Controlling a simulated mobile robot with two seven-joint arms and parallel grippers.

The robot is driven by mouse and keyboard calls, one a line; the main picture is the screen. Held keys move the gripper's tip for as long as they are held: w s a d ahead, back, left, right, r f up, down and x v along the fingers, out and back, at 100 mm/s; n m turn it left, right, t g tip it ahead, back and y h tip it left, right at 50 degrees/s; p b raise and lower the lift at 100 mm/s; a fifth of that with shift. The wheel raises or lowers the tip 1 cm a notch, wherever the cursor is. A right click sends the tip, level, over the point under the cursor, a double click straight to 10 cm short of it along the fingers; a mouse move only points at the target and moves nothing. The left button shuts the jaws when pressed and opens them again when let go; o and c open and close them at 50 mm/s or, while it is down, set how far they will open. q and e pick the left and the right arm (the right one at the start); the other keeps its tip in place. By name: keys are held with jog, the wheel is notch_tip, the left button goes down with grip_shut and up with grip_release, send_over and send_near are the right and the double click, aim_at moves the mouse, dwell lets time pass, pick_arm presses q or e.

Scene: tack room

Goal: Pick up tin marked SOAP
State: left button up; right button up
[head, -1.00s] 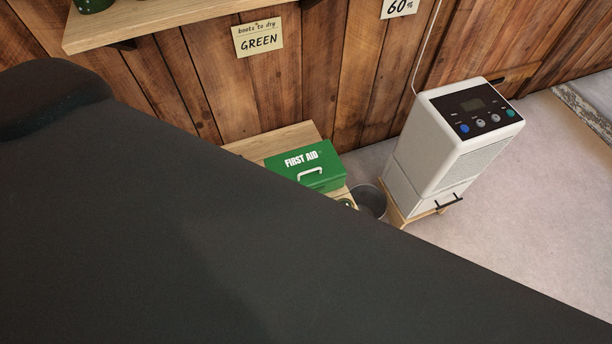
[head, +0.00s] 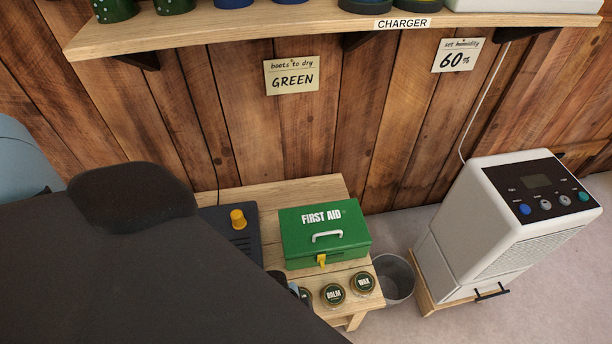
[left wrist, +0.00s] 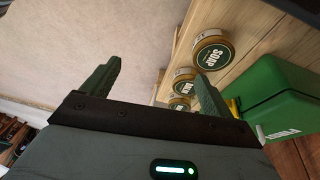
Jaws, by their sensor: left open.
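The tin marked SOAP (left wrist: 212,52) is a round, low tin with a dark green label and gold rim in the left wrist view. It stands on the wooden bench. My left gripper (left wrist: 158,72) is open and empty, with the SOAP tin beyond and beside its right finger, not between the fingers. Two similar tins stand in a row with it. In the head view, the tins marked BALM (head: 333,294) and WAX (head: 363,283) show; a third tin (head: 305,294) beside them is partly hidden by my dark arm. My right gripper is not in view.
A green FIRST AID box (head: 325,236) stands behind the tins on the bench (head: 285,192). A dark device with a yellow knob (head: 238,219) is to its left. A grey bin (head: 396,279) and white dehumidifier (head: 505,225) stand right. A shelf (head: 240,28) hangs above.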

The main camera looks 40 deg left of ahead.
pick_arm(q)
jog(key=w+a+b, duration=0.1)
jog(key=a, duration=0.1)
jog(key=w+a+f+m+g+y+b, duration=0.1)
jog(key=w, duration=0.1)
jog(key=w+a+y+b, duration=0.1)
jog(key=w+a, duration=0.1)
jog(key=shift+a+f+m+g, duration=0.3)
jog(key=shift+a+g, duration=0.05)
jog(key=shift+g, duration=0.05)
jog(key=shift+w+a+r+y, duration=0.15)
jog(key=shift+w+a+y, duration=0.15)
jog(key=shift+a+y, duration=0.15)
jog(key=shift+f+b, duration=0.4)
jog(key=shift+f, duration=0.95)
jog(key=f, duration=0.2)
jog(key=f+b, duration=0.1)
jog(key=f, duration=0.1)
jog(key=shift+s+d, duration=0.1)
jog(key=shift+d, duration=0.2)
jog(key=shift+f, duration=0.55)
jog(key=c, duration=1.2)
jog(key=shift+r, duration=0.15)
